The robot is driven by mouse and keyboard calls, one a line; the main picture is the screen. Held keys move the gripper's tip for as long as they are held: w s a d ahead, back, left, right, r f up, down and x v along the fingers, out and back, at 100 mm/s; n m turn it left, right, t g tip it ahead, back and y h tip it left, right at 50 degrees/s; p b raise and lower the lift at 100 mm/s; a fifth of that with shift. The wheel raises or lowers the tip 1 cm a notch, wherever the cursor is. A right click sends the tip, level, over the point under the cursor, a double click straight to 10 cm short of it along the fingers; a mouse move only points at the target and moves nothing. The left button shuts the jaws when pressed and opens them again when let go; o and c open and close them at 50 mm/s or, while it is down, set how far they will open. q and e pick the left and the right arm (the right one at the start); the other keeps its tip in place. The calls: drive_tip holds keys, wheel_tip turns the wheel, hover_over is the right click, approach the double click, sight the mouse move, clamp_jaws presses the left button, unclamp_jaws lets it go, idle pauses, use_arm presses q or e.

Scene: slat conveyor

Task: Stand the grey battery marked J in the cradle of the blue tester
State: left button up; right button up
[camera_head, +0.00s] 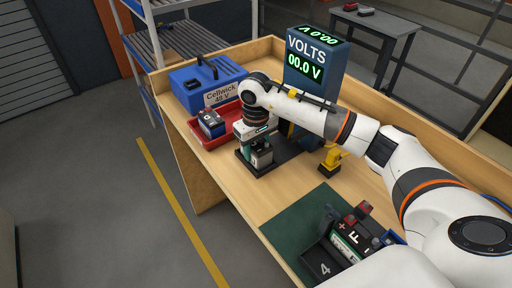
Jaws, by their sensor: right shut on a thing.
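The blue tester (326,78) stands at the back of the bench and its display reads 00.0 V. Its black cradle base (285,169) sits in front of it, partly hidden by my right arm. My right gripper (260,144) reaches over the cradle from the right, pointing down, and is shut on a grey battery (262,158). The battery looks roughly upright at the cradle, but I cannot tell whether it touches the cradle floor. Its letter is too small to read. My left gripper is not in view.
A red tray (198,136) holding a dark blue battery (211,124) lies left of the cradle, before a blue Cellwick case (187,92). A yellow device (331,160) stands right. A battery marked F (353,238) lies by a black holder marked 4 on a green mat (287,222).

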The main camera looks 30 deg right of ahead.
drive_tip(key=shift+f, duration=0.25)
drive_tip(key=o, duration=1)
drive_tip(key=shift+o, duration=1)
drive_tip(key=shift+w+r+b, duration=0.15)
drive_tip(key=shift+r+b, duration=0.3)
drive_tip(key=shift+r, duration=0.05)
wheel_tip(320, 180, up, 10)
drive_tip(key=b, duration=0.3)
drive_tip(key=shift+r, duration=0.2)
drive_tip(key=shift+s+r, duration=0.2)
drive_tip(key=shift+r, duration=0.15)
